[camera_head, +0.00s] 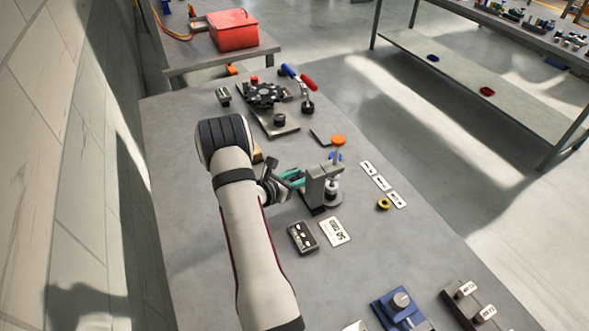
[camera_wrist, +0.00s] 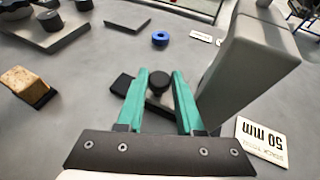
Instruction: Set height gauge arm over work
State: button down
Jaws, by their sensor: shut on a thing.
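The height gauge (camera_head: 316,190) stands on the table as a grey upright with a block-like arm, on a round grey base beside a silvery cylindrical piece (camera_head: 331,187). In the wrist view its grey body (camera_wrist: 252,62) rises close at the right of my fingers. My gripper (camera_head: 294,178) reaches it from the left; its teal fingers (camera_wrist: 160,88) are shut on a black round knob (camera_wrist: 158,80). The link between knob and gauge is partly hidden. A card marked 50 mm (camera_wrist: 262,142) lies beside the gauge; it also shows in the head view (camera_head: 335,232).
A dark block with dots (camera_head: 302,238) lies in front of the gauge. White labels (camera_head: 381,183) and a yellow ring (camera_head: 383,204) lie to its right. An orange-topped post (camera_head: 338,140) and a dark fixture (camera_head: 264,95) stand behind. A blue device (camera_head: 400,310) is at the front right.

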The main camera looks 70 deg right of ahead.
jog(key=c, duration=0.8)
grip_release()
jog(key=shift+s+a+f, duration=0.15)
jog(key=shift+s+a, duration=0.05)
jog(key=shift+s, duration=0.1)
jog(key=shift+c, duration=0.2)
jog(key=v, duration=1.6)
jog(key=shift+w+d, duration=0.2)
jog(key=s+a+r+m+g+y, duration=0.1)
jog(key=s+a+r+m+y, duration=0.2)
jog(key=a+r+m, duration=0.55)
jog(key=s+a+r+m+t+y, duration=0.1)
jog(key=a+m+t+y, duration=0.1)
jog(key=a, duration=0.8)
jog(key=s+a+r+m+t+y, duration=0.1)
jog(key=a+m+y, duration=0.4)
jog(key=a, duration=0.5)
jog(key=s+a+r+m+t+y, duration=0.2)
jog(key=a+m+y, duration=0.1)
jog(key=a, duration=0.6)
jog(key=shift+s+a+m+t+y, duration=0.35)
jog(key=shift+s+a+t+y, duration=0.05)
jog(key=shift+y, duration=0.3)
